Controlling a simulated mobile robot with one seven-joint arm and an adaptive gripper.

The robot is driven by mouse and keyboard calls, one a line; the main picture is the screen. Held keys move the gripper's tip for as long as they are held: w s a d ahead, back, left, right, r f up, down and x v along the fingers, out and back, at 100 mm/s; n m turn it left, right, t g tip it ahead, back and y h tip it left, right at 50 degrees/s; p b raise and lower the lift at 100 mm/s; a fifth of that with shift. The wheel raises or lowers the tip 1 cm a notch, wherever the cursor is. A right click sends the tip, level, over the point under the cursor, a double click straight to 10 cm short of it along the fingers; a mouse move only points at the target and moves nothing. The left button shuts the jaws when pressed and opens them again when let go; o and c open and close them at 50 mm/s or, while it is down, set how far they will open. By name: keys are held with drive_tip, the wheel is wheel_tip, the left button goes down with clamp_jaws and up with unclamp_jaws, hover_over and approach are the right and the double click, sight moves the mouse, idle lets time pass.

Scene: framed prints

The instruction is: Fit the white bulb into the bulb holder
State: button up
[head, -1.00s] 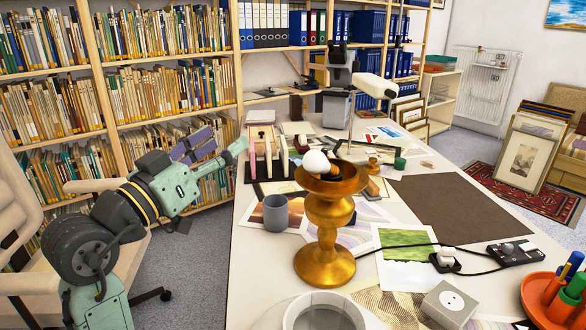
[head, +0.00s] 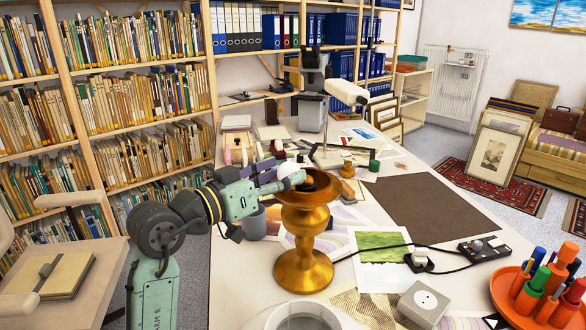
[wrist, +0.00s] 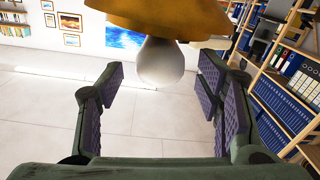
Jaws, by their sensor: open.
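The white bulb (head: 290,172) shows at the left side of the wide bowl of a gold pedestal (head: 305,225). In the wrist view the bulb (wrist: 160,62) has its round glass towards me, and the gold rim (wrist: 165,14) hides its other end. My gripper (head: 272,175) is open beside the bowl. In the wrist view its purple-padded fingers stand left and right of the bulb, with gaps on both sides. A dark piece (head: 311,184) sits inside the bowl; I cannot tell whether it is the bulb holder.
A black cable runs from behind the pedestal to a power strip (head: 483,250). A grey mug (head: 254,222), a white bowl (head: 305,316), a grey box (head: 424,303) and an orange pen tray (head: 524,300) surround it. The brown mat (head: 430,208) is bare.

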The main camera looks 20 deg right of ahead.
drive_tip(key=shift+w+d, duration=0.25)
drive_tip(key=shift+d, duration=0.4)
drive_tip(key=shift+c, duration=0.5)
drive_tip(key=c, duration=1.1)
